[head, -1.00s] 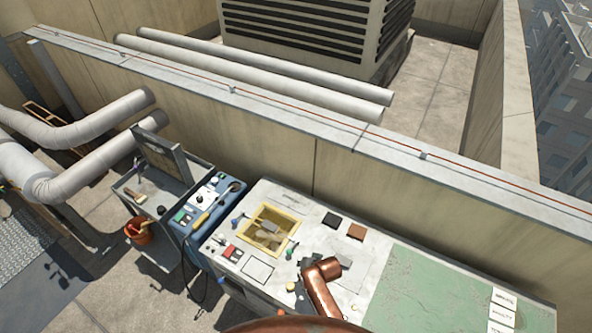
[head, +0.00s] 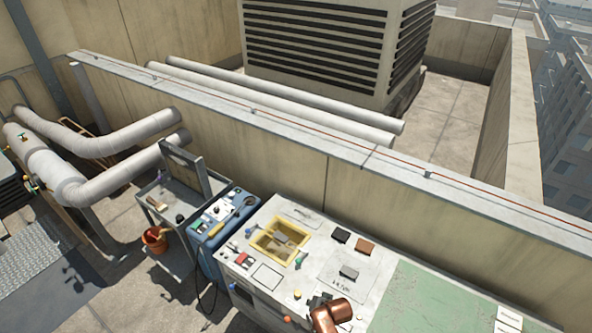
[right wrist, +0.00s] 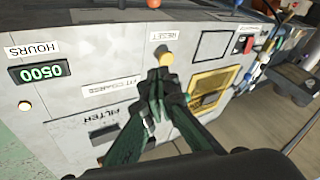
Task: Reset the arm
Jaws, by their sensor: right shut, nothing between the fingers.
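A yellow button (right wrist: 167,58) stands beside a label reading RESET (right wrist: 164,36) in the right wrist view. My right gripper (right wrist: 160,80) is shut and empty, with its dark green fingers together and their tips close to the button. I cannot tell whether they touch it. In the head view my right gripper (head: 318,301) shows dark at the bottom, over the bench's near part, just right of a small yellow spot (head: 297,294) that looks like the button. My left gripper is not in view.
The bench top (head: 305,262) carries a yellow recess (head: 258,246), black (head: 341,235) and brown (head: 365,245) blocks, and a green mat (head: 420,305). A blue case (head: 207,243) stands left of the bench, a parapet wall behind.

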